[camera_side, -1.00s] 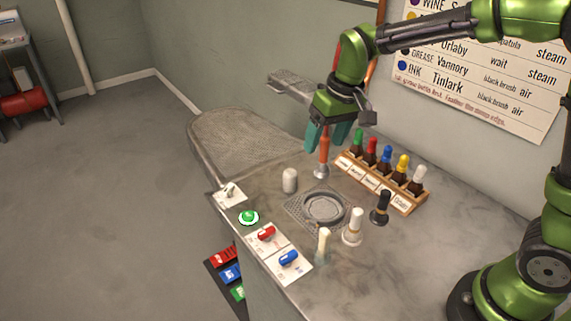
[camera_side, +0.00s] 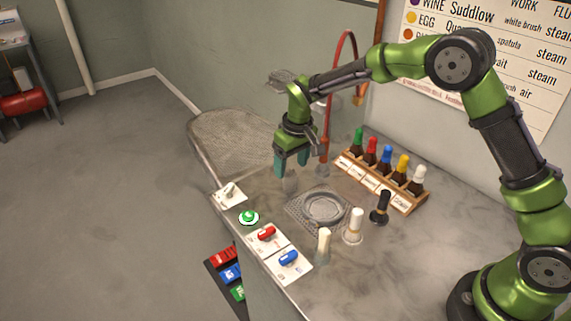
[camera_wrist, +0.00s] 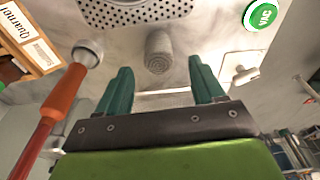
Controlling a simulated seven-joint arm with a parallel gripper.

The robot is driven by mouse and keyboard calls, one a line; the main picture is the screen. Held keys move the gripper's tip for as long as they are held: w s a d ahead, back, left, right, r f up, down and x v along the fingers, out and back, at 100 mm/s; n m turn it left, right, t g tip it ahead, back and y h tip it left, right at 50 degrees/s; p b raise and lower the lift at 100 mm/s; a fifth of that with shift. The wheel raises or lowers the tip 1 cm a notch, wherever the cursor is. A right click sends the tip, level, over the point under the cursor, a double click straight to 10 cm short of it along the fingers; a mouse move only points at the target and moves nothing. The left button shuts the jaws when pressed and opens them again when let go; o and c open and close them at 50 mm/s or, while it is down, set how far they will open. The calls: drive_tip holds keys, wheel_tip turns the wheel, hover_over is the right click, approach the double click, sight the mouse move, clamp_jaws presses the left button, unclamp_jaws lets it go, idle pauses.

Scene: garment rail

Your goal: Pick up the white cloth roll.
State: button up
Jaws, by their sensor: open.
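The white cloth roll (camera_side: 290,184) stands upright on the grey table, left of the round drain plate. In the side view my gripper is just above it and partly hides its top. In the wrist view the roll (camera_wrist: 158,51) shows beyond my fingertips, between their lines. My gripper (camera_side: 292,164) points down with its teal fingers apart and nothing between them; it also shows in the wrist view (camera_wrist: 162,82).
An orange-handled tool on a red hose (camera_side: 324,152) stands close right of my gripper. A wooden rack of colored bottles (camera_side: 380,183), several brushes (camera_side: 353,226), the drain plate (camera_side: 323,207) and a green button (camera_side: 248,217) surround the roll. The padded board (camera_side: 240,150) behind is bare.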

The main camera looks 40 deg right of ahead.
sight(290, 172)
drive_tip(key=shift+w+f, duration=0.25)
drive_tip(key=shift+f, duration=1.35)
drive_tip(key=shift+w+f, duration=0.2)
drive_tip(key=shift+f, duration=1.35)
drive_tip(key=shift+c, duration=0.3)
drive_tip(key=c, duration=1)
drive_tip(key=shift+r, duration=0.1)
drive_tip(key=shift+c, duration=0.2)
drive_tip(key=shift+r, duration=0.55)
wheel_tip(290, 172, up, 2)
drive_tip(key=shift+r, duration=0.25)
drive_tip(key=s, duration=0.5)
drive_tip(key=s+d+r, duration=0.1)
drive_tip(key=s, duration=0.4)
drive_tip(key=s+d, duration=0.1)
drive_tip(key=s, duration=0.5)
drive_tip(key=shift+d+r, duration=0.15)
drive_tip(key=shift+d, duration=0.1)
